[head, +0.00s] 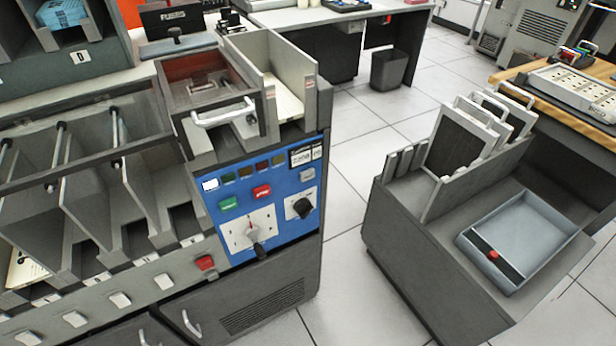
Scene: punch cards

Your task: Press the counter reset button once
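The blue control panel (265,190) is on the front of the grey card machine. A small counter display (306,155) with white digits, too small to read, is at its upper right. A small pale grey button (308,174) sits just below the display; it looks like the counter reset button, though I cannot read its label. A green button (228,203) and a red button (262,191) are to its left. A black knob (302,208) is below it. My gripper is not in view.
A handled hopper (207,118) sits above the panel. A red switch (205,262) and several white buttons line the lower ledge. A grey cart (430,260) with a blue tray (558,262) stands right. Clear tiled floor (345,205) lies between machine and cart.

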